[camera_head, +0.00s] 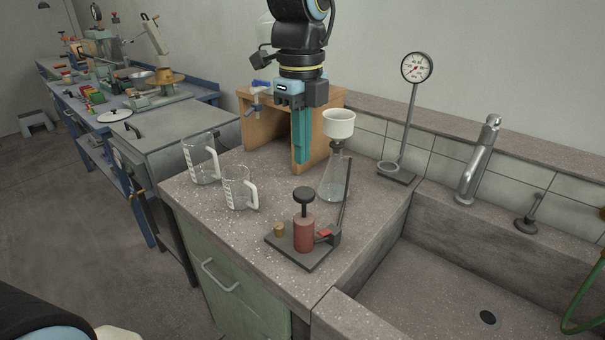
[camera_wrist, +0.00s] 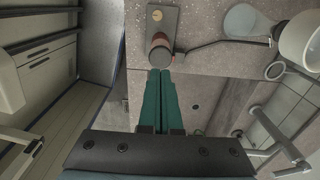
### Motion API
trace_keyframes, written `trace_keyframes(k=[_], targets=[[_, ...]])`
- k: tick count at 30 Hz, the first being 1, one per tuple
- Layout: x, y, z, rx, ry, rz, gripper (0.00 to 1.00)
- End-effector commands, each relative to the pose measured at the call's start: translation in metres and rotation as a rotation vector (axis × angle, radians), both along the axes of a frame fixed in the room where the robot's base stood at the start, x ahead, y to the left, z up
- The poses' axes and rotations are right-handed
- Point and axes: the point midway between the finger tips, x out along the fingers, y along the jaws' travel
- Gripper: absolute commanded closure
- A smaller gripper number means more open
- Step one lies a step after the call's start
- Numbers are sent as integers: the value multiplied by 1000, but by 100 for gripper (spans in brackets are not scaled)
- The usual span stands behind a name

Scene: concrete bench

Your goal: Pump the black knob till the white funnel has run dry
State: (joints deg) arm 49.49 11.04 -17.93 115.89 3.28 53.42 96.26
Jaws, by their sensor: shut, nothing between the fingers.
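The black knob (camera_head: 304,195) tops a red pump cylinder (camera_head: 304,233) on a dark base plate at the bench's front. The knob also shows in the wrist view (camera_wrist: 160,58), just beyond my fingertips. My gripper (camera_head: 302,168) points down with its teal fingers shut and empty; in the head view its tips appear above and behind the knob, apart from it. The white funnel (camera_head: 339,125) sits upright on a clear conical flask (camera_head: 333,182) to the right. The flask holds a little pale liquid. I cannot tell how much liquid is in the funnel.
Two glass beakers (camera_head: 238,190) stand left of the pump. A wooden stand (camera_head: 256,127) is behind my gripper. A dial gauge (camera_head: 416,68) on a post stands right of the flask. A sink (camera_head: 455,285) with a tap (camera_head: 478,165) lies to the right.

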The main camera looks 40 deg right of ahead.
Motion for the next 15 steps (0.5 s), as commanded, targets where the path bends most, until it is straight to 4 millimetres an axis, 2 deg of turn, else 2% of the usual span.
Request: trace_keyframes(k=[3,6,10,15], targets=[[-1,0,-24,4,3,-2,100],[-1,0,-39,4,2,-1,100],[-1,0,-54,3,2,-1,100],[-1,0,-62,0,0,-1,100]])
